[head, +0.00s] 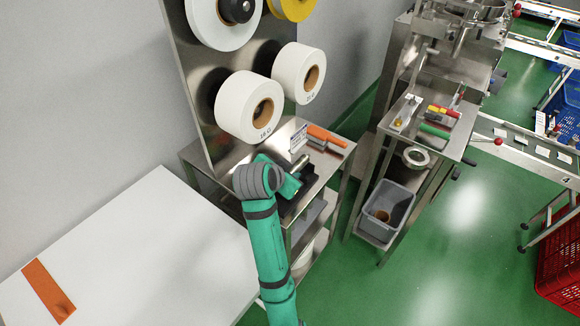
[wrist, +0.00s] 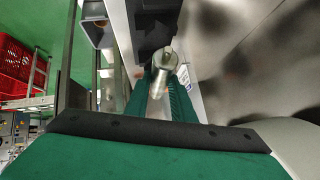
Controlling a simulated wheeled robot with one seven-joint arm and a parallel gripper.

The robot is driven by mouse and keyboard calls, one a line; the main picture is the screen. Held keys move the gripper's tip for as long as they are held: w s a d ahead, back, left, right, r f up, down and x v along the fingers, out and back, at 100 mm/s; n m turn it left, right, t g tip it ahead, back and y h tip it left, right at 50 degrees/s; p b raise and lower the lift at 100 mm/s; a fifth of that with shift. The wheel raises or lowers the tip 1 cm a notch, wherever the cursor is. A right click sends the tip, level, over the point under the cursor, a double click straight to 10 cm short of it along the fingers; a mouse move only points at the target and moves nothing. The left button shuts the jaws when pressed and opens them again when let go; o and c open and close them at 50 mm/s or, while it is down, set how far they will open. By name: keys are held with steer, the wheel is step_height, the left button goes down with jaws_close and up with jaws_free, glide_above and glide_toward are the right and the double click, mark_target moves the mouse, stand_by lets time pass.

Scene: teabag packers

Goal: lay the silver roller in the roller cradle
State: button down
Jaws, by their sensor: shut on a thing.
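The silver roller (wrist: 163,68) is a shiny metal cylinder between the green fingers of my gripper (wrist: 160,100) in the wrist view. My gripper is shut on it, and its round end faces the wrist camera. In the head view the roller (head: 303,160) shows as a small bright piece beside my gripper (head: 293,182), above the small steel table. A black stepped block, which looks like the roller cradle (wrist: 152,25), lies just beyond the roller in the wrist view. In the head view my arm hides much of the dark parts there. I cannot tell whether the roller touches the cradle.
White label reels (head: 240,108) hang on the steel panel behind the small table. A white table (head: 150,250) lies left; a steel cart with a grey bin (head: 388,207) stands right.

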steer(key=shift+f, duration=2.25)
steer(key=c, duration=1.4)
jaws_free()
steer(key=shift+c, duration=0.2)
steer(key=v, duration=1)
steer(key=shift+s+r, duration=0.25)
